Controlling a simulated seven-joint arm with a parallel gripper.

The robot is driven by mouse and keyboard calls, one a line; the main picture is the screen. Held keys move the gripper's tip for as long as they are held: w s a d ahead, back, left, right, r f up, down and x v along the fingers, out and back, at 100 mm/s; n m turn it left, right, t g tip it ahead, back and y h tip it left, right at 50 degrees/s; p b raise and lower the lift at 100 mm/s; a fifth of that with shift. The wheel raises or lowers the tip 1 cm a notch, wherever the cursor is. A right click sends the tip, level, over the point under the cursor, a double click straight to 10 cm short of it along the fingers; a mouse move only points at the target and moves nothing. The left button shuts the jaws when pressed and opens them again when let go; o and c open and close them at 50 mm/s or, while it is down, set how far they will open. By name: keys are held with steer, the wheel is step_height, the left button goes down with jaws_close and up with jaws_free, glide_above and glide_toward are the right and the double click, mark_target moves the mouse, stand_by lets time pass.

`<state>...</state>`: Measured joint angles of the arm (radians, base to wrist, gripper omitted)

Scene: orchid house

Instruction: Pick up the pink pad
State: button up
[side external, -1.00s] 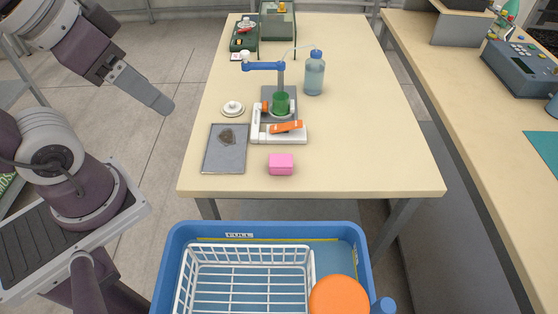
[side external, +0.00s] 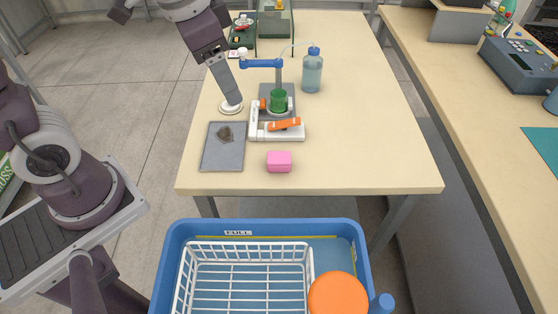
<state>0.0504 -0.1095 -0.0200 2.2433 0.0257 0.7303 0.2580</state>
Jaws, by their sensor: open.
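The pink pad (side external: 279,161) is a small block lying on the pale table near its front edge. My gripper (side external: 231,104) is over the table, pointing down at the round white lid-like piece (side external: 231,108), up and to the left of the pad. It is apart from the pad, with the grey tray and the white stand nearer to the pad than it is. The gap between its fingers is too small to make out in this view. Whether the fingertips touch the white piece cannot be told.
A grey tray (side external: 211,160) with a dark lump lies left of the pad. A white stand (side external: 297,134) with an orange clip and a green cup (side external: 278,100) stands just behind the pad. A wash bottle (side external: 312,72) stands farther back. The table right of the pad is clear.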

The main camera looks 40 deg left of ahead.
steer(key=w+d+f+m+g, duration=0.1)
steer(key=w+f+m, duration=0.1)
steer(key=w+f, duration=0.3)
steer(key=m+g, duration=0.2)
glide_toward(279, 157)
steer(key=shift+m, duration=0.5)
steer(key=f, duration=0.2)
steer(key=d+f, duration=0.1)
steer(key=f, duration=0.1)
steer(key=shift+f, duration=0.1)
steer(key=f, duration=0.4)
steer(key=a+f, duration=0.1)
steer(key=f, duration=0.1)
steer(key=shift+w+f, duration=0.1)
steer(key=shift+f, duration=0.05)
jaws_close()
step_height(279, 157, up, 10)
steer(key=shift+r, duration=0.1)
